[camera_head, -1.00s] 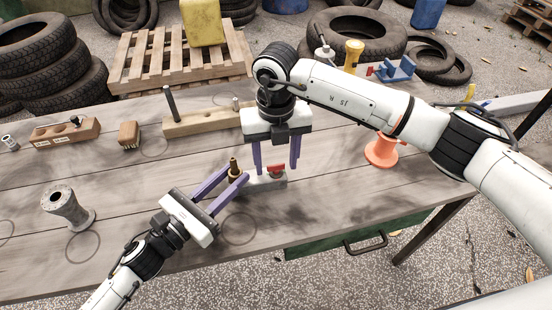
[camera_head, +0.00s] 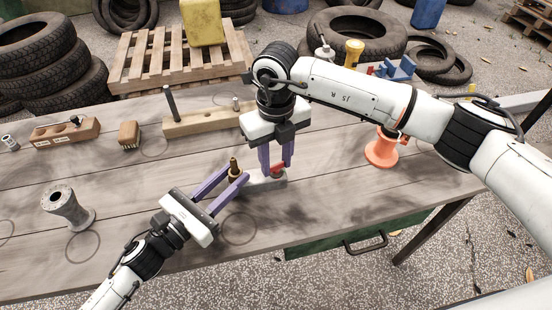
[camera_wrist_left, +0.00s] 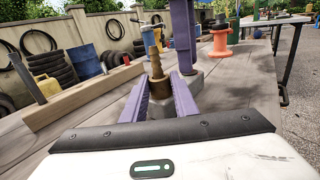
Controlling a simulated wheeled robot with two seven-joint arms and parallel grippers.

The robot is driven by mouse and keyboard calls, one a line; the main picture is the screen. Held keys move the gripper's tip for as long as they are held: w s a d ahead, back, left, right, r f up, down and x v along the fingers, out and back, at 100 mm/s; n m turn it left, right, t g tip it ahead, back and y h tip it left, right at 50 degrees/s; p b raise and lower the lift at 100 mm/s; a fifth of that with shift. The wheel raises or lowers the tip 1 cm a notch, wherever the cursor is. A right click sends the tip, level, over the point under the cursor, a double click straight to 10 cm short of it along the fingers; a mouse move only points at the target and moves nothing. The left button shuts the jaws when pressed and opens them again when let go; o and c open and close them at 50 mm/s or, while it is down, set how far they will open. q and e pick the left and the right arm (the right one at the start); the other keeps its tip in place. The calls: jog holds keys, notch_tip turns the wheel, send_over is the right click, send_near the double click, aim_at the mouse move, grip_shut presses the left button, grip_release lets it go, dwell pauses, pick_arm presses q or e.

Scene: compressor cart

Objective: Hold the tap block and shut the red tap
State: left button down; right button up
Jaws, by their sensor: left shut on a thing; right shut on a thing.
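The grey tap block (camera_head: 268,184) sits on the wooden table, with a brass hose nozzle (camera_head: 234,169) upright at its left end. The red tap (camera_head: 278,168) is on top of its right part, partly hidden by a finger. My left gripper (camera_head: 238,178) is shut on the block's left end, its purple fingers either side of the nozzle. In the left wrist view the nozzle (camera_wrist_left: 156,62) stands between the fingers, with the block (camera_wrist_left: 193,78) behind. My right gripper (camera_head: 276,168) reaches down from above and is shut on the red tap.
A grey flanged spool (camera_head: 68,209) stands left of my left gripper. An orange spool (camera_head: 381,150) stands to the right. A wooden block with a dark post (camera_head: 205,122), a brush (camera_head: 129,134) and a wooden rack (camera_head: 65,132) lie towards the back. The table front is mostly clear.

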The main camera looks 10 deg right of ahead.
jog(key=n, duration=0.3)
jog(key=shift+n, duration=0.4)
jog(key=n, duration=0.3)
jog(key=shift+n, duration=0.3)
jog(key=n, duration=0.3)
jog(key=shift+n, duration=0.3)
pick_arm(q)
jog(key=shift+f, duration=0.1)
pick_arm(e)
jog(key=shift+n, duration=1.8)
pick_arm(q)
jog(key=shift+a, duration=0.1)
pick_arm(e)
jog(key=o, duration=1.1)
jog(key=shift+r, duration=0.1)
